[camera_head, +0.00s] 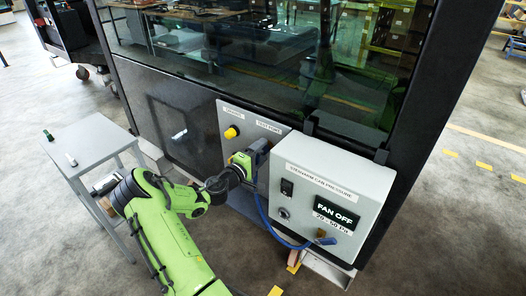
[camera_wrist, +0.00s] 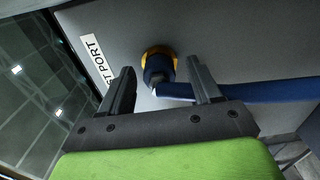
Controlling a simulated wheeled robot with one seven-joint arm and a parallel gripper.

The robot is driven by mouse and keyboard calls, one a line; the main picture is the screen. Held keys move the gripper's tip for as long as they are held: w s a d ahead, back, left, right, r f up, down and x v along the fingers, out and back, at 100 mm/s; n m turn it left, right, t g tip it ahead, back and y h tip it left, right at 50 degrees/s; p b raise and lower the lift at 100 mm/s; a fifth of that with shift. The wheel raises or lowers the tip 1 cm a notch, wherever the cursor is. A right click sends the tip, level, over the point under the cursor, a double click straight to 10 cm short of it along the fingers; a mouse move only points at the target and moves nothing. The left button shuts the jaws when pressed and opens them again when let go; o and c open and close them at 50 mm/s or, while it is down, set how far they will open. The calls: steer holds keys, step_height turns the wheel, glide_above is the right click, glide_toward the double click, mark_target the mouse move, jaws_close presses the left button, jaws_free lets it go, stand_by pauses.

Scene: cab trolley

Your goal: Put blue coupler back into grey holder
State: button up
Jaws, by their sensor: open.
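The blue coupler (camera_wrist: 158,68) sits at a yellow ring on the grey panel beside the test port label in the wrist view. Its blue hose (camera_wrist: 265,92) runs off to the right. My gripper (camera_wrist: 162,76) is open, with one finger on either side of the coupler's line. The coupler appears between and just beyond the fingertips; I cannot tell whether they touch it. In the head view my gripper (camera_head: 258,152) is at the panel, left of the control box, and hides the coupler.
A grey control box (camera_head: 335,175) reading FAN OFF juts out to the right of my gripper. The blue hose (camera_head: 268,222) loops down to its lower front. A yellow knob (camera_head: 231,133) is on the panel to the left. A small grey table (camera_head: 88,143) stands at far left.

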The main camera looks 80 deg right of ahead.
mark_target(258, 154)
jaws_close()
steer(key=shift+w+a, duration=0.1)
steer(key=shift+b+v, duration=0.65)
steer(key=shift+v, duration=2.25)
